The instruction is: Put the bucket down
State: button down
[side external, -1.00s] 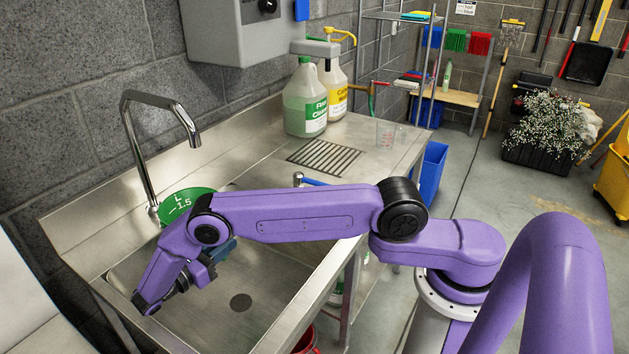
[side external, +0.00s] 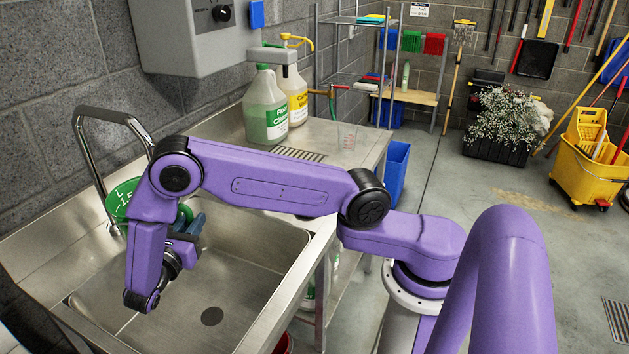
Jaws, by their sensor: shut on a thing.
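A green bucket (side external: 122,198) with white litre markings shows at the left, over the back left of the steel sink (side external: 250,262) and in front of the tap. The arm hides much of it. My gripper (side external: 192,226), with dark blue fingers, is beside the bucket's right part and shut on it. The exact grip point is hidden behind the wrist. Whether the bucket's base touches the sink cannot be told.
The curved tap (side external: 88,150) stands close to the bucket. A green-labelled jug (side external: 266,108) and a yellow-labelled jug (side external: 294,95) stand on the drainboard, with a clear measuring cup (side external: 347,136) to their right. The sink floor around the drain (side external: 212,316) is clear.

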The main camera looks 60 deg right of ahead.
jog(key=s+d+r+n+t+y, duration=0.2)
jog(key=s+d+r+n+t, duration=0.1)
jog(key=s+d+r+t, duration=0.15)
jog(key=s+d+r+m+g+h, duration=0.1)
jog(key=s+d+m+g, duration=0.25)
jog(key=d, duration=0.85)
jog(key=s+d+r+m+g+h, duration=0.15)
jog(key=d+g, duration=0.35)
jog(key=d, duration=0.7)
jog(key=s+d+f+m+g, duration=0.2)
jog(key=s+d+m+g, duration=0.3)
jog(key=s+d, duration=0.6)
notch_tip(320, 180, down, 7)
jog(key=w+d+g, duration=0.1)
jog(key=d, duration=0.1)
jog(key=shift+w+f+y, duration=0.2)
jog(key=shift+w+y, duration=0.2)
jog(key=shift+y, duration=0.05)
jog(key=shift+f, duration=0.45)
jog(key=c, duration=1)
grip_release()
